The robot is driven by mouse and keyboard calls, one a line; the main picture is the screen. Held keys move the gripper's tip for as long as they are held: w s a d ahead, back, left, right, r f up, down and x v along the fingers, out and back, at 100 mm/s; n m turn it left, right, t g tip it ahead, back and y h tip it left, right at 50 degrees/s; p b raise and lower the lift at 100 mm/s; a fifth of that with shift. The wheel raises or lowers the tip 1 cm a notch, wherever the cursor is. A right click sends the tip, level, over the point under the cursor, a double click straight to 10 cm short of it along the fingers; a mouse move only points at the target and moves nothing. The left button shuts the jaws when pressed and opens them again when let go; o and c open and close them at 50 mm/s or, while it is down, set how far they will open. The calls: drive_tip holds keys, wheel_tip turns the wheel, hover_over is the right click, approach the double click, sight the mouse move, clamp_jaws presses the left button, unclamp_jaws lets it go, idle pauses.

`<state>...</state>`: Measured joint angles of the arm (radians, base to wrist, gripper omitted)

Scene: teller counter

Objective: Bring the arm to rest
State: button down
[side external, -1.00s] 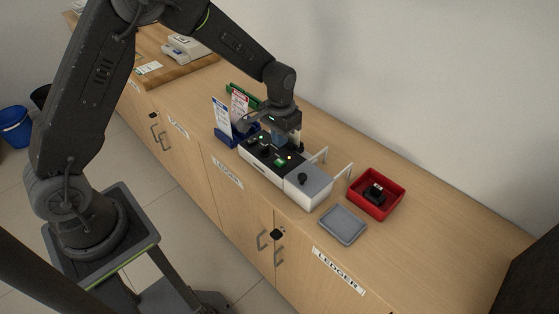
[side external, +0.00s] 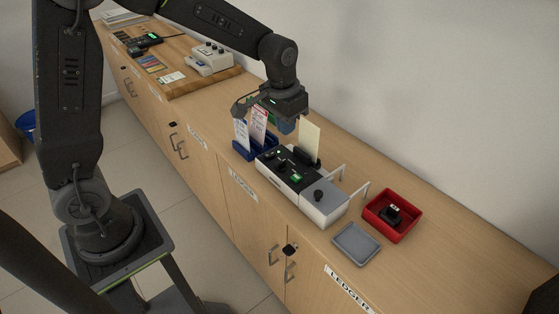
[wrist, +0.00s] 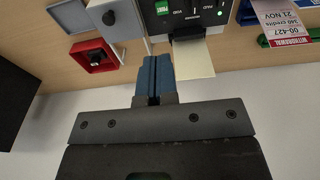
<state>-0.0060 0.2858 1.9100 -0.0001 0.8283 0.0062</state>
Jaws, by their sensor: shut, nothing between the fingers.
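My gripper (wrist: 152,82) shows in the wrist view with its two blue fingers shut together and nothing between them. In the side view my gripper (side external: 286,125) hangs in the air above the rear of a black and white counter machine (side external: 318,203). A pale slip (side external: 310,139) stands upright in a black holder at the machine's back edge, close to the right of the gripper. The slip also shows in the wrist view (wrist: 194,60), to the right of the fingers and apart from them.
A red tray (side external: 378,225) holding a black object and a grey tray (side external: 356,244) sit right of the machine. A blue stand (side external: 246,152) with printed cards is to the left. A wooden board (side external: 207,81) with devices lies at the far left. The wall rises behind the counter.

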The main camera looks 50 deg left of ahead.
drive_tip(key=s+r+t, duration=0.2)
drive_tip(key=s+r, duration=0.3)
drive_tip(key=s, duration=0.5)
drive_tip(key=s+r+t, duration=0.2)
drive_tip(key=s+r, duration=0.3)
drive_tip(key=s, duration=0.6)
drive_tip(key=shift+d+r, duration=0.15)
drive_tip(key=shift+r, duration=0.25)
idle(1.7)
